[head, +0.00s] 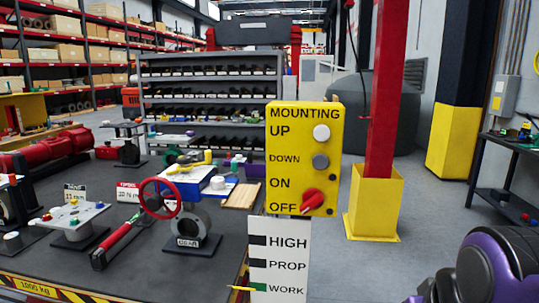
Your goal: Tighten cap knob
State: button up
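No part is labelled as the cap knob, and I cannot tell which one it is. A yellow panel (273,150) marked MOUNTING carries a white button (321,132) at UP, a grey button (320,160) at DOWN and a red rotary knob (312,199) beside ON and OFF. On the bench, a red handwheel (160,198) stands by a grey ring-shaped part (192,222) on a dark base. Part of my purple and black arm fills the lower right corner; my gripper does not show.
The dark workbench (145,265) holds a red-handled tool (118,244) and several other parts. A white plate (278,276) marked HIGH, PROP, WORK stands below the panel. A red post with a yellow base (372,207) is right of it. Open floor lies further right.

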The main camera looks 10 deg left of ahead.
aim_at(184, 161)
jog(key=j, duration=1.25)
jog(key=i+j, duration=0.1)
jog(key=j, duration=1.15)
